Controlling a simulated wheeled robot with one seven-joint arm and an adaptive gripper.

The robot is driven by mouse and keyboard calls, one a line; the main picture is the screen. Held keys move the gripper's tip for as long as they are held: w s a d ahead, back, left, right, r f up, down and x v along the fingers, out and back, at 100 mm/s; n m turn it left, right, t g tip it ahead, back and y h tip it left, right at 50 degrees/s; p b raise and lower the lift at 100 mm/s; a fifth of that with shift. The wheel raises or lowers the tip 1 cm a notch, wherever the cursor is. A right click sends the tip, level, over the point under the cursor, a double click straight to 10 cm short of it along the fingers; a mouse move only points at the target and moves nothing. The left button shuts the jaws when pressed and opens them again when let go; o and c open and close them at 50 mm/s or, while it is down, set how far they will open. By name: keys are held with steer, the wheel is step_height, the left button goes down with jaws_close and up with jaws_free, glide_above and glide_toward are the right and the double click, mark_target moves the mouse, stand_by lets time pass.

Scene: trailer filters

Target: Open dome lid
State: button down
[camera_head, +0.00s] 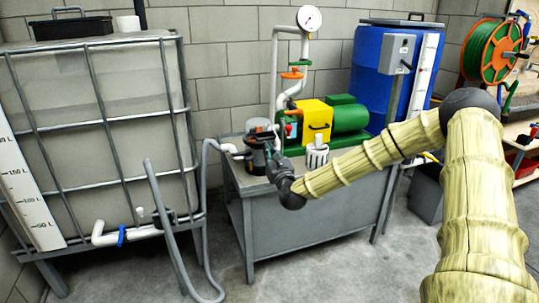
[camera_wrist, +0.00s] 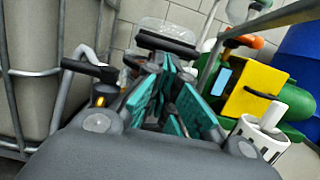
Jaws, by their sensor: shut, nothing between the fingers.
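The filter unit (camera_head: 258,137) is a small dark-topped housing at the left end of the grey bench in the head view. In the wrist view a clear dome lid (camera_wrist: 168,28) with a black band stands just beyond my fingertips, looking tilted up. My gripper (camera_wrist: 170,66) has teal-padded fingers closed together with nothing between them. It also shows in the head view (camera_head: 273,143), right beside the filter unit and hiding part of it. I cannot tell whether the fingertips touch the lid. A black handle (camera_wrist: 92,70) sticks out left of the fingers.
On the bench (camera_head: 300,222) stand a yellow-and-green pump (camera_head: 335,118) and a white slotted cup (camera_head: 317,157), close right of my gripper. A caged tank (camera_head: 100,130) is at left, with a grey hose (camera_head: 203,200) between. A blue barrel (camera_head: 380,75) stands behind.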

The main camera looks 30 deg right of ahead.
mark_target(267, 139)
step_height(267, 139, up, 3)
steer(key=g+p, duration=0.1)
steer(key=p, duration=0.3)
steer(key=shift+w+r, duration=0.1)
steer(key=shift+r, duration=0.1)
steer(key=shift+w+r+y, duration=0.2)
steer(key=shift+r+y, duration=0.1)
steer(key=shift+r, duration=0.6)
steer(key=shift+d, duration=0.1)
steer(key=shift+f, duration=0.1)
